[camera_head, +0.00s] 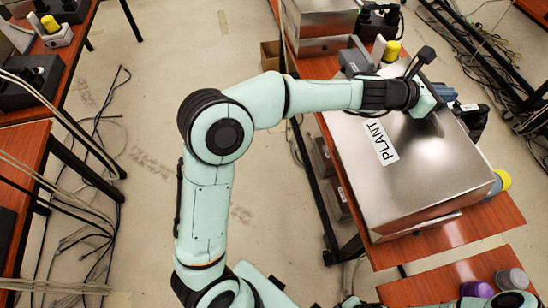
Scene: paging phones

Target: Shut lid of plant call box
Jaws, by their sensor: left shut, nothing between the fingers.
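The plant call box (450,205) is a brushed-metal box with a white "PLANT" label (381,142) on its broad top face. It sits on the orange-red table at the right. The top lies nearly flat over the box; a narrow strip shows below its near edge, and I cannot tell whether the lid is fully seated. My left gripper (437,122) is shut and empty at the far part of the box, close over the top. Whether it touches the metal is unclear.
Another metal box (322,18) stands behind on the same table line. A yellow-capped item (501,181) is at the box's right edge. A purple item (477,290) and a grey one (511,280) are on the nearer table. Cables litter the floor at the left.

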